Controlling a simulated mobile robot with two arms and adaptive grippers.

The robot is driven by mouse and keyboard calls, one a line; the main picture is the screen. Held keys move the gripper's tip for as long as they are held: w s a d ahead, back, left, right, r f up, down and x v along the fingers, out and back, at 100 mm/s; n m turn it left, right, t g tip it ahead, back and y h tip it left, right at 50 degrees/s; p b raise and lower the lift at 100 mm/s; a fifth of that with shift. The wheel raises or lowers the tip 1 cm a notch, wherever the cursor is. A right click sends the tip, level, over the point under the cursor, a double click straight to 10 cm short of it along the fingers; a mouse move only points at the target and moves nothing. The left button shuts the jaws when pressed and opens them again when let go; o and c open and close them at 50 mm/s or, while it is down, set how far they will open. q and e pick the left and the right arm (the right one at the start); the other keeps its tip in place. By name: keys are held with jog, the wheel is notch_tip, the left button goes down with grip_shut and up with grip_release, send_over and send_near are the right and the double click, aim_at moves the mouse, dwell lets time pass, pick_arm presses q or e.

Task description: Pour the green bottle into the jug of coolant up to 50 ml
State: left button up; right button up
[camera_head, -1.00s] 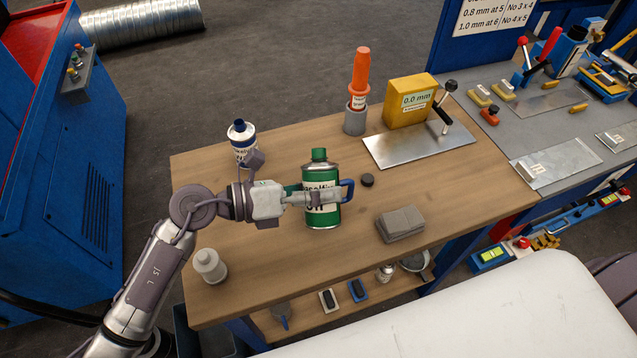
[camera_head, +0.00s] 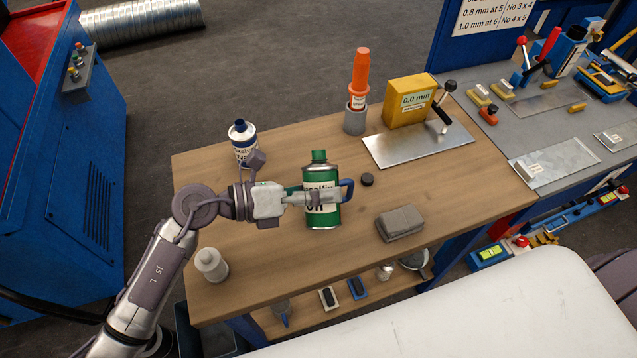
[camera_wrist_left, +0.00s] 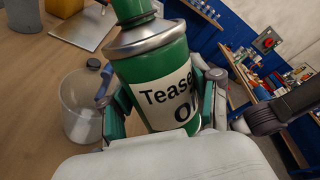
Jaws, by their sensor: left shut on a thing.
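The green bottle (camera_head: 321,216), with a white label reading "Tease... Oil", is upright in my left gripper (camera_head: 322,198). The gripper is shut around its middle. In the left wrist view the bottle (camera_wrist_left: 160,75) fills the centre between the fingers; its top is cut off. A clear jug (camera_wrist_left: 78,112) with a blue handle stands on the table beside the bottle in that view. In the head view only the jug's blue handle (camera_head: 349,188) shows clearly, right of the bottle; the bottle and gripper hide the rest. I cannot make out its liquid level. My right gripper is not in view.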

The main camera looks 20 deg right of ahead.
pick_arm(q)
jog(key=shift+s+f+n+p, duration=0.1)
jog(key=shift+s+n+p, duration=0.05)
jog(key=shift+n+p, duration=0.35)
dwell(0.8)
jog(key=shift+s+f+n+g+p, duration=0.35)
jog(key=shift+n+p, duration=0.35)
jog(key=shift+p, duration=0.55)
dwell(1.9)
jog(key=shift+a+r+n+g+y+p, duration=0.1)
jog(key=shift+r+n+g+y+p, duration=0.45)
jog(key=shift+p, duration=0.9)
dwell(1.0)
jog(key=shift+s+f+n, duration=0.1)
jog(key=shift+f+n, duration=0.15)
jog(key=shift+n, duration=0.1)
dwell(0.8)
